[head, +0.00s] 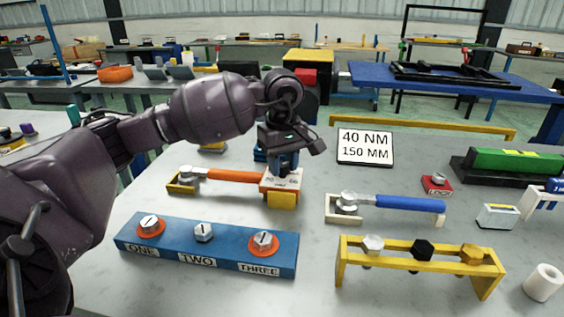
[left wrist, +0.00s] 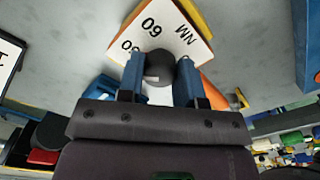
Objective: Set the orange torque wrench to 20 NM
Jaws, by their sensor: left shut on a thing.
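The orange torque wrench (head: 228,176) lies on the grey table, its socket end in a yellow holder (head: 183,185) at left. At its right end is a white dial plate (head: 282,180) above a yellow block. The dial plate, with 60 and NM readable, shows in the left wrist view (left wrist: 185,30). My left gripper (head: 284,168) points down over the plate. Its blue fingers are shut on the dark round knob (left wrist: 160,67) at the plate's middle. The fingers and knob hide part of the scale, so the setting cannot be read. My right gripper is out of view.
A sign (head: 365,147) reads 40 NM, 150 MM. A blue torque wrench (head: 408,203) lies right. In front are a blue block (head: 190,250) labelled ONE, TWO, THREE with bolts and a yellow bolt rack (head: 400,255). A red LOCK block (head: 437,185) sits further right.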

